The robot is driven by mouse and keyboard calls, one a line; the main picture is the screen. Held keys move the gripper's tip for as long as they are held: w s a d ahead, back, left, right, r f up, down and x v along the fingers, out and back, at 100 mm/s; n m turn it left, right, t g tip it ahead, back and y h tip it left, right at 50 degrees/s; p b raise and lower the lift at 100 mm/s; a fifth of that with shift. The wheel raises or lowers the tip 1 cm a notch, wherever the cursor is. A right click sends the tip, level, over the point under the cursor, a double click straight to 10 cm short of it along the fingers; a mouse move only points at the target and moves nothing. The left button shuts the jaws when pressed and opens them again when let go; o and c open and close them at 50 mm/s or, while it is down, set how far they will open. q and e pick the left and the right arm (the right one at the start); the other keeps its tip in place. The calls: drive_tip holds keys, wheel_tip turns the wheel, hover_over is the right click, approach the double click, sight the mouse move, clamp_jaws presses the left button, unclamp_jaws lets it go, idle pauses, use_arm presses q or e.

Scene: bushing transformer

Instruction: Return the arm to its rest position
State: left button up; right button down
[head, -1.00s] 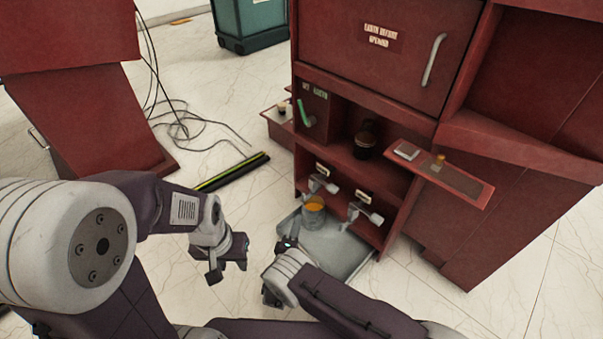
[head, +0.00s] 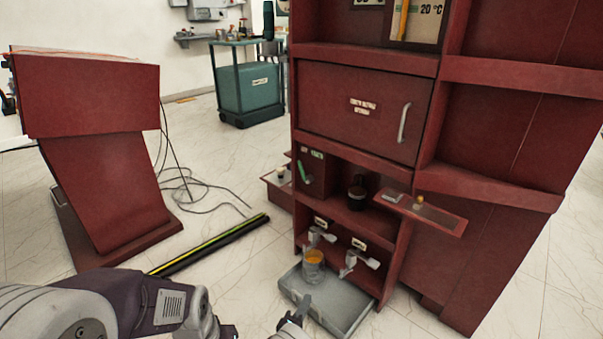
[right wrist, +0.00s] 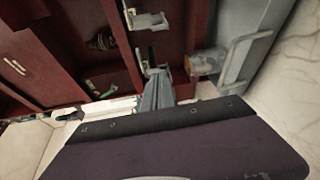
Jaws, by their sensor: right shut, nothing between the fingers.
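My right gripper (head: 294,319) shows at the bottom edge of the head view, in front of the grey tray. It is shut and empty. In the right wrist view it (right wrist: 153,58) points toward the red cabinet. My left arm (head: 150,305) comes in at the lower left of the head view. Only a bit of my left gripper (head: 228,332) shows at the bottom edge, so its jaws cannot be judged.
A beaker with orange contents (head: 313,268) stands in the grey tray (head: 345,324) under two taps of the red cabinet (head: 350,100). A shelf (head: 440,219) juts out at right. A red stand (head: 105,190) is at left. Cables and a black-yellow bar (head: 215,240) lie on the floor.

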drive_tip(key=s+d+r+m+g+h+p, duration=0.2)
drive_tip(key=d+r+m+g+h, duration=0.35)
drive_tip(key=d, duration=0.65)
drive_tip(key=s+d+r+m+g+y+p, duration=0.2)
drive_tip(key=s+d+r+g+y, duration=0.1)
drive_tip(key=s+d+r+g, duration=0.25)
drive_tip(key=s+d+r+m+g+y+p, duration=0.25)
drive_tip(key=s+r+g, duration=0.3)
drive_tip(key=s, duration=0.35)
drive_tip(key=s+a+r+m+t+y+p, duration=0.2)
drive_tip(key=s+a+r+m+y+p, duration=0.15)
drive_tip(key=s+r+y, duration=0.5)
wheel_tip(320, 180, up, 39)
drive_tip(key=w+h+p, duration=0.1)
drive_tip(key=p, duration=3.6)
drive_tip(key=shift+w+m+h+p, duration=0.2)
drive_tip(key=shift+m+h+p, duration=0.15)
drive_tip(key=shift+m, duration=0.1)
